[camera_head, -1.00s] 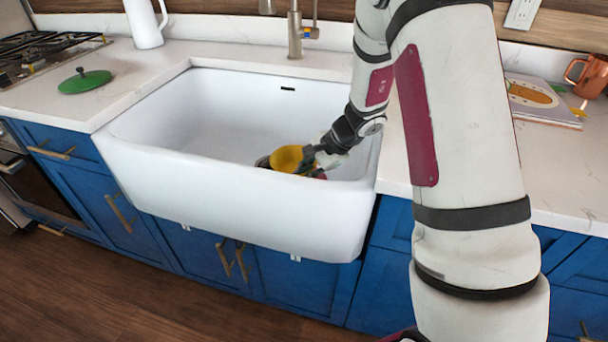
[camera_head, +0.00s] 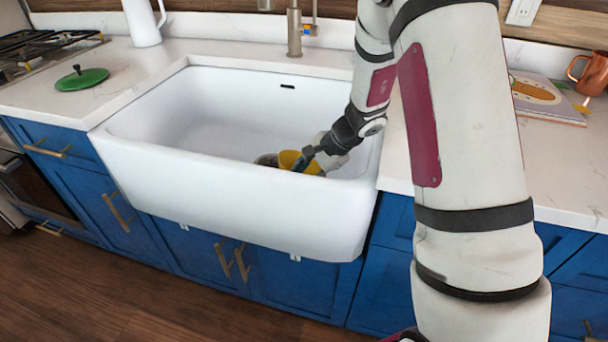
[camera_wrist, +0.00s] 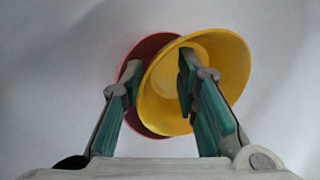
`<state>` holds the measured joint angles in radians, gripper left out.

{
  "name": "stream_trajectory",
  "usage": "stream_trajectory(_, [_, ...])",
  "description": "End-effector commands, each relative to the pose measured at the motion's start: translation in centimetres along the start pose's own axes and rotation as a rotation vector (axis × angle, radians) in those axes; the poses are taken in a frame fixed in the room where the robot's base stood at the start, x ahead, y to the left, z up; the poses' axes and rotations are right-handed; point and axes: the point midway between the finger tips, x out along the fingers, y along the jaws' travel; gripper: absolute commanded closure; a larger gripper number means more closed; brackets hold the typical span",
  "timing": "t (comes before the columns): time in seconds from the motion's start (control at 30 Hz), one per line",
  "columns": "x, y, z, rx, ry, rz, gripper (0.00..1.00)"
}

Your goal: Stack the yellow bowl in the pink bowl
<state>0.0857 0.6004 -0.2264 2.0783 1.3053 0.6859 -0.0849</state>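The yellow bowl (camera_wrist: 215,60) is in front of the pink bowl (camera_wrist: 150,50) in the wrist view, offset to its right and covering much of it. Whether it rests inside the pink bowl or only overlaps it, I cannot tell. My gripper (camera_wrist: 158,75) has its fingers apart, with the yellow bowl's left rim between them. The right finger is over the yellow bowl's inside and the left finger over the pink bowl. In the head view, the yellow bowl (camera_head: 288,159) is low in the sink's right part, partly hidden by my gripper and the sink's front wall.
The white sink (camera_head: 225,205) has a high front wall close to the bowls. The sink's left side is clear. A faucet (camera_head: 294,30) stands behind. A green lid (camera_head: 82,79) lies on the left counter.

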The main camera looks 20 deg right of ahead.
Motion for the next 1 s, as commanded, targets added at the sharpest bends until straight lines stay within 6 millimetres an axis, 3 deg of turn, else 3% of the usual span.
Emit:
stream_trajectory(0.37, [-0.2, -0.1, 0.1, 0.000, 0.000, -0.001, 0.72])
stream_trajectory(0.57, [-1.3, -0.6, 0.6, -0.001, 0.000, 0.000, 0.72])
stream_trajectory(1.0, [-10.5, -0.6, 0.4, 0.001, 0.002, -0.003, 0.72])
